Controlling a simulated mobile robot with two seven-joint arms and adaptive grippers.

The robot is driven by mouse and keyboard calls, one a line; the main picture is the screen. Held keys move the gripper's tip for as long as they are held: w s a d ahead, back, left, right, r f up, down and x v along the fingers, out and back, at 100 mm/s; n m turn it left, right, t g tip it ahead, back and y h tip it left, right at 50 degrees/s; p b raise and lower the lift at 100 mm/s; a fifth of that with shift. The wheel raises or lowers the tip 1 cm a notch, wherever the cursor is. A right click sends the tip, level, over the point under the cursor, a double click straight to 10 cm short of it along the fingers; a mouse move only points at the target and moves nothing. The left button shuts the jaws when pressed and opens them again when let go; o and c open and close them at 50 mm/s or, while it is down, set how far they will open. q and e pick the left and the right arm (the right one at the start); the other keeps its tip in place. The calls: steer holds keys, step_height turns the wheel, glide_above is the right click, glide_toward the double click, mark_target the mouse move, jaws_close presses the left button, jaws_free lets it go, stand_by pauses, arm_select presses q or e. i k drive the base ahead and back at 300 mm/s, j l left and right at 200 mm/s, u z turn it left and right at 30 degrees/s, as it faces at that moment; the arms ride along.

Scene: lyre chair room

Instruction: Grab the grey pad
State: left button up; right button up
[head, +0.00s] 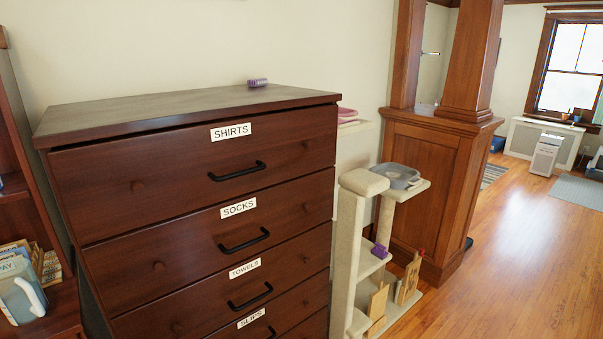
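A grey, rounded, low item (399,175) lies on the right-hand upper platform of a beige cat tree, in the middle right of the head view. It may be the grey pad, though its raised rim makes it look like a shallow tray or bowl. It sits just right of the cat tree's beige block-shaped top. Neither of my grippers shows in the head view, so nothing is seen touching the grey item.
A dark wooden dresser (180,190) with labelled drawers fills the left and centre. The cat tree (350,240) stands at its right, beside a wooden pillar base (435,180). A purple item (257,82) lies on the dresser. Open wooden floor (520,260) extends right.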

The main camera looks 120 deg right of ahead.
mark_target(401, 177)
steer(key=z, duration=4.55)
steer(key=i+l+u, duration=0.1)
steer(key=i+l, duration=0.75)
steer(key=i, duration=0.2)
steer(key=i+l+u, duration=0.1)
steer(key=i+l, duration=0.85)
steer(key=i, duration=0.1)
